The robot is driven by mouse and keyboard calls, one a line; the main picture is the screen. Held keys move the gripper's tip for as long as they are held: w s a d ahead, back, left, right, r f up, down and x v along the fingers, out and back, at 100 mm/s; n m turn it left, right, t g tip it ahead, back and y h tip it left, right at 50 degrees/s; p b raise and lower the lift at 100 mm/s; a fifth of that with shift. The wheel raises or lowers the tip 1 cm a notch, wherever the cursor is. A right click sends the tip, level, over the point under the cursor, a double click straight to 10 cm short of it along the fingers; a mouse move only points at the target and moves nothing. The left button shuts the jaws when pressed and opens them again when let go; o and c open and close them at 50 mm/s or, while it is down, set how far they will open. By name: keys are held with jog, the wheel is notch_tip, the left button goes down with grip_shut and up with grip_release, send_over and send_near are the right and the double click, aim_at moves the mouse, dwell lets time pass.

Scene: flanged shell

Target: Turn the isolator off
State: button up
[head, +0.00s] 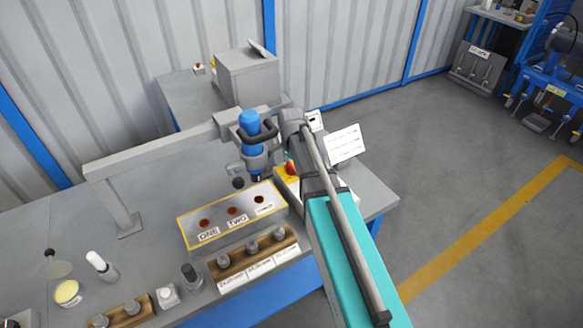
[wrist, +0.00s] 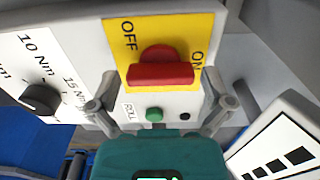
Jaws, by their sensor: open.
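The isolator is a red knob (wrist: 160,68) on a yellow plate (wrist: 204,22) marked OFF at upper left and ON at right. Its bar lies roughly crosswise in the wrist view; I cannot tell exactly which mark it points to. My gripper (wrist: 160,88) is open, with one finger to the left of the knob and one to the right. Neither finger clearly touches it. In the head view the red knob (head: 291,168) shows small beside my arm, which hides most of the panel and the gripper.
A black dial (wrist: 40,98) with Nm marks is left of the isolator. A green button (wrist: 154,115) sits below it. A white card (wrist: 285,140) stands at right. In the head view, a blue tool (head: 250,122) on a grey beam stands close left of the arm.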

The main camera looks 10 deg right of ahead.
jog(key=c, duration=0.9)
jog(key=shift+n, duration=0.4)
jog(key=n, duration=0.3)
jog(key=shift+n, duration=0.3)
jog(key=n, duration=1.3)
jog(key=shift+n, duration=0.3)
